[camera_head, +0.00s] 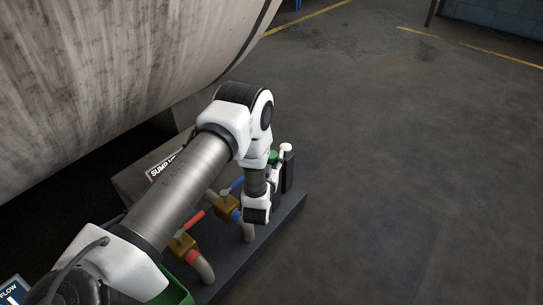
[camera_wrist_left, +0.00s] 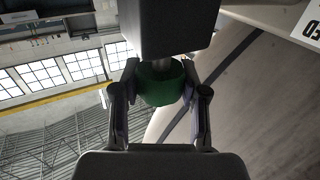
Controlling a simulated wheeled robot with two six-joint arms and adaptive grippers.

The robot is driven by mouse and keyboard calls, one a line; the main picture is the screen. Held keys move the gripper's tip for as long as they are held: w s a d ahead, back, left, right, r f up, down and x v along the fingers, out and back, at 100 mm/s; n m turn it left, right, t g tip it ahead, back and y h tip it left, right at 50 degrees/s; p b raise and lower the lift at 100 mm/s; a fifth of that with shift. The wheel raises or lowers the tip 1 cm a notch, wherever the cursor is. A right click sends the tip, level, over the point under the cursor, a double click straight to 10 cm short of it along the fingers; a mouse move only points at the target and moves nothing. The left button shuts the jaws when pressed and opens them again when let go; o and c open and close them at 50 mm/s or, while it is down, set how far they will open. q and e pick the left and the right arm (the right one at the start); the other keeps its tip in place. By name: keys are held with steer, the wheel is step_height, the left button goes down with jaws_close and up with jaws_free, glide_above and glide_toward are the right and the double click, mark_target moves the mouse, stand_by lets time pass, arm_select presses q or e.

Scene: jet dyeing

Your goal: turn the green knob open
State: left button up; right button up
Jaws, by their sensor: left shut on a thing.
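The green knob (camera_wrist_left: 162,84) sits between the two fingers of my left gripper (camera_wrist_left: 160,80) in the left wrist view. The fingers press on its two sides and my gripper is shut on it. A dark grey block stands just beyond the knob and hides part of it. In the head view a small part of the green knob (camera_head: 272,156) shows beside my left wrist, next to a white-capped part and a dark upright block. My left fingers are mostly hidden there by my own wrist. My right gripper is not in view.
A red-handled valve (camera_head: 185,240) and a blue-handled valve (camera_head: 228,205) stand on pipes over a dark plinth (camera_head: 292,215). A sign (camera_head: 161,169) reading "SUMP" is partly behind my arm. A large stained drum (camera_head: 120,70) fills the upper left. The floor at right is clear.

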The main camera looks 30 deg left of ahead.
arm_select(q)
steer(key=n+g+y, duration=0.2)
steer(key=y, duration=0.1)
steer(key=n+g+y, duration=0.2)
steer(key=y, duration=0.1)
steer(key=shift+d+n, duration=0.1)
steer(key=shift+n, duration=0.2)
steer(key=n+g+y, duration=0.2)
steer(key=g, duration=0.1)
steer(key=shift+n+g+y+b, duration=0.5)
steer(key=shift+n+g+y, duration=0.5)
steer(key=shift+n+g, duration=0.55)
steer(key=shift+g, duration=0.35)
steer(key=o, duration=1.2)
steer(key=shift+c, duration=0.2)
steer(key=v, duration=1.1)
steer(key=shift+s+d, duration=0.15)
steer(key=shift+d, duration=0.2)
